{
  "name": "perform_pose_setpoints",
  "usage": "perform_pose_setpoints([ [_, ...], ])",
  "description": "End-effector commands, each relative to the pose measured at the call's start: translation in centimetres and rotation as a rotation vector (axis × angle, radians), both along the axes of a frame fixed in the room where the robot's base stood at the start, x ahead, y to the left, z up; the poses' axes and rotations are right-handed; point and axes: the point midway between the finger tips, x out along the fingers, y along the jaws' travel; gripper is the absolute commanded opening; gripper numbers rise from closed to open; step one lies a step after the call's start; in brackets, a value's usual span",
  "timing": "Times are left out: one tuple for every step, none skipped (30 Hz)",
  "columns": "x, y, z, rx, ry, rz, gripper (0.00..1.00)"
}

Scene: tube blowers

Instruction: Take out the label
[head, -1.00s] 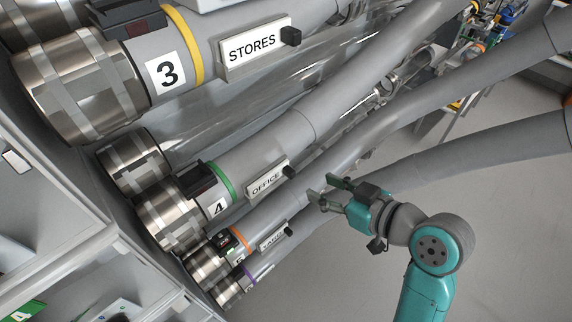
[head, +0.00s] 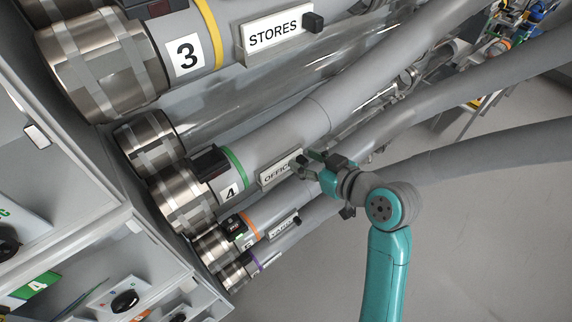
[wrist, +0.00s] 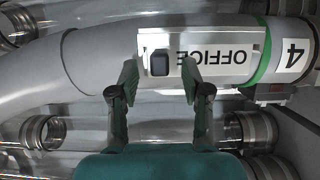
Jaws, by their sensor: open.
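The OFFICE label (head: 274,175) sits in a holder on grey tube 4, beside the green ring. In the wrist view the OFFICE label (wrist: 225,56) reads upside down, with a dark square knob (wrist: 160,62) at its left end. My gripper (head: 307,163) is at the right end of the OFFICE label in the head view and hides part of it. In the wrist view my gripper (wrist: 159,72) is open, its two fingers on either side of the knob. I cannot tell whether the fingers touch it.
The STORES label (head: 272,34) is on tube 3 above, and another label (head: 284,228) is on a thinner tube below. Long grey tubes run close around my gripper. Floor at the lower right is clear.

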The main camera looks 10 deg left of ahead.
Motion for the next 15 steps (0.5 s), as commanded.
perform_pose_setpoints([
  [0.11,0.15,-0.08,0.000,0.000,0.000,0.48],
  [0.15,0.17,-0.10,0.000,0.000,0.000,0.48],
  [0.17,0.18,-0.11,0.000,0.000,0.000,0.48],
  [0.17,0.18,-0.11,0.000,0.000,-0.001,0.48],
  [0.17,0.17,-0.11,0.000,0.000,-0.001,0.48],
  [0.16,0.16,-0.10,0.000,0.000,-0.001,0.48],
  [0.16,0.15,-0.10,0.000,0.000,-0.001,0.48],
  [0.15,0.16,-0.10,0.000,0.000,-0.001,0.45],
  [0.14,0.15,-0.10,0.000,0.000,-0.001,0.35],
  [0.14,0.15,-0.10,0.000,0.000,-0.001,0.28],
  [0.14,0.15,-0.10,0.000,0.000,-0.001,0.20],
  [0.14,0.15,-0.10,0.001,0.001,0.000,0.10],
  [0.14,0.15,-0.10,0.001,0.001,0.000,0.03],
  [0.14,0.14,-0.09,0.001,0.001,0.000,0.00],
  [0.14,0.14,-0.10,0.001,0.001,0.000,0.00],
])
